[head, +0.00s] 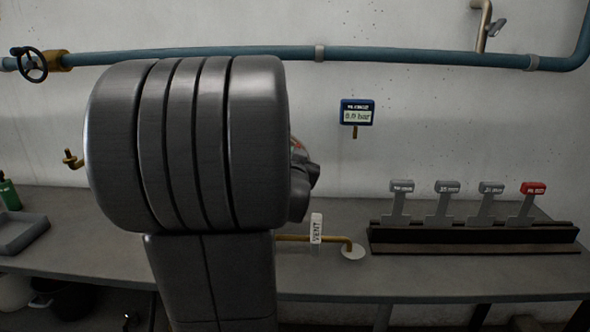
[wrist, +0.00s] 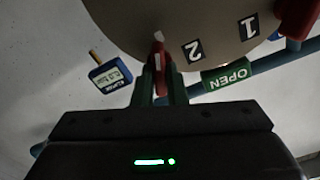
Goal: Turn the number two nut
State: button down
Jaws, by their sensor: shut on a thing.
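In the wrist view, a large round tan plate (wrist: 190,25) carries the printed labels 1 (wrist: 248,26) and 2 (wrist: 194,51). A red nut (wrist: 159,50) stands at the plate's rim beside the label 2. My gripper (wrist: 161,75) is shut on this red nut, one dark green finger on each side of it. Another red nut (wrist: 298,18) shows beside the label 1 at the right edge, apart from my gripper. In the head view my own arm hides the plate, the nuts and the fingertips.
A blue gauge (head: 357,112) reads 0.0 bar. A blue pipe (head: 430,56) crosses the wall. On the bench (head: 330,268) are a brass pipe tagged VENT (head: 316,228) and a rack (head: 475,238) of several levers, one red. A green OPEN sign (wrist: 227,75) shows near the plate.

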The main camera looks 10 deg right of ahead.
jog(key=shift+f+m+b, duration=0.1)
jog(key=shift+m+b, duration=0.7)
jog(key=shift+m, duration=0.1)
jog(key=c, duration=1.5)
grip_release()
jog(key=shift+o, duration=0.2)
jog(key=shift+s, duration=0.1)
jog(key=p+v, duration=0.1)
jog(key=v, duration=1.2)
jog(key=shift+s, duration=0.3)
jog(key=shift+w, duration=0.1)
